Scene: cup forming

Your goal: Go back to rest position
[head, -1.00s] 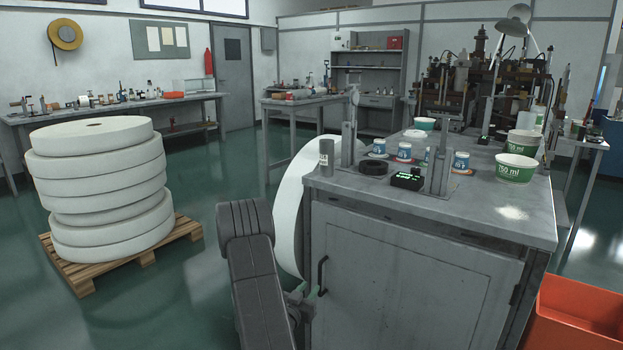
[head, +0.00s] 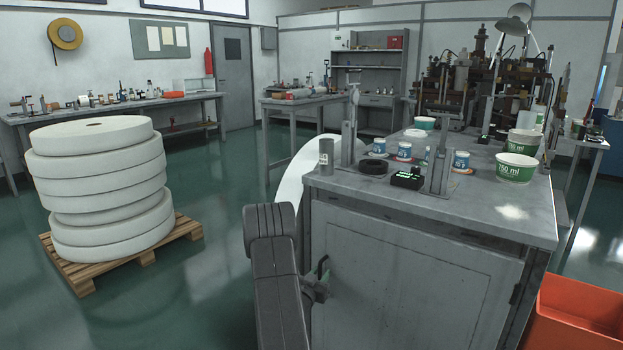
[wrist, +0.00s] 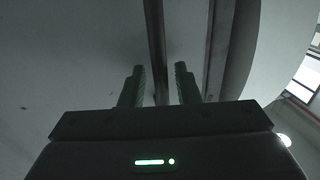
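My gripper (head: 317,287) is low at the front left of the grey cabinet (head: 415,270), near its black door handle (head: 323,266); my arm partly hides it. In the wrist view my gripper (wrist: 159,72) has its two dark green fingers well apart. A dark upright strip (wrist: 156,45) shows between and beyond the fingers; I cannot tell whether it is the handle or an edge. Neither finger appears to press on anything. The cabinet door looks shut.
On the cabinet top stand several small cups, larger green and white tubs (head: 516,168), a grey cylinder (head: 326,157) and a black display box (head: 407,179). A white paper web (head: 300,175) hangs at its left. Paper rolls (head: 100,190) stand on a pallet (head: 85,275). An orange bin (head: 575,315) is at right.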

